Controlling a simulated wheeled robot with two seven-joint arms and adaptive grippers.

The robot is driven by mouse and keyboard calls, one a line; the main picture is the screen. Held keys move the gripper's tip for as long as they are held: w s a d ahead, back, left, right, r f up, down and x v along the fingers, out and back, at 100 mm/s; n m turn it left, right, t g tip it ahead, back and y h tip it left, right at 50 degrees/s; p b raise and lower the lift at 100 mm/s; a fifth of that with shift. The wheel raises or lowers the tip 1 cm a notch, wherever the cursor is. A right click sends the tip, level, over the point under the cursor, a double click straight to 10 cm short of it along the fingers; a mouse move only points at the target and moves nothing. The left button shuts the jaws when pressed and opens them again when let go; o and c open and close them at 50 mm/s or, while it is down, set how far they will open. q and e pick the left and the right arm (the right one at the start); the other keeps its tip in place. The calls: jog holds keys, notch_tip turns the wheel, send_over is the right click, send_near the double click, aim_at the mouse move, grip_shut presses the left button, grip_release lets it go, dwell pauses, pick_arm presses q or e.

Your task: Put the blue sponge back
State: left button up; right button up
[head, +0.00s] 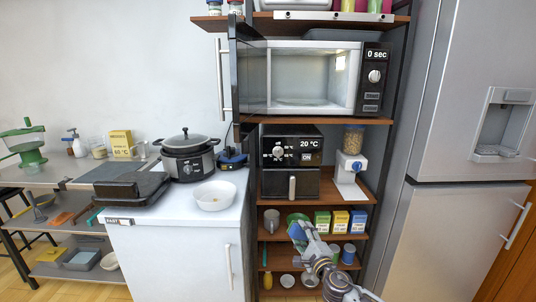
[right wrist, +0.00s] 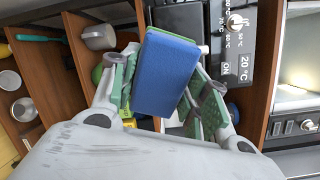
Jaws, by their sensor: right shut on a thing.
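The blue sponge (right wrist: 168,72) shows in the right wrist view as a blue block with a green layer along one edge. It sits between the two fingers of my right gripper (right wrist: 160,95), which is shut on it. In the head view my right gripper (head: 303,232) is in front of the lower shelves, below the black oven, pointing up and to the left. A green patch shows near its fingertips there, but I cannot tell sponge from finger pads. My left gripper is not in view.
A wooden shelf unit (head: 325,192) holds a microwave (head: 312,78) with its door open, a black oven (head: 290,165), and yellow, green and blue boxes (head: 340,222). A white counter (head: 160,221) with a bowl (head: 215,196) stands left. The fridge (head: 465,130) stands right.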

jog(key=s+d+f+m+h, duration=0.1)
jog(key=s+f+m+h, duration=0.3)
jog(key=s+f, duration=0.7)
jog(key=a+r+n, duration=0.1)
jog(key=a+r, duration=0.1)
jog(key=a, duration=0.4)
jog(key=shift+a+r+t+h, duration=0.15)
jog(key=shift+r+t+h, duration=0.15)
jog(key=shift+a, duration=0.1)
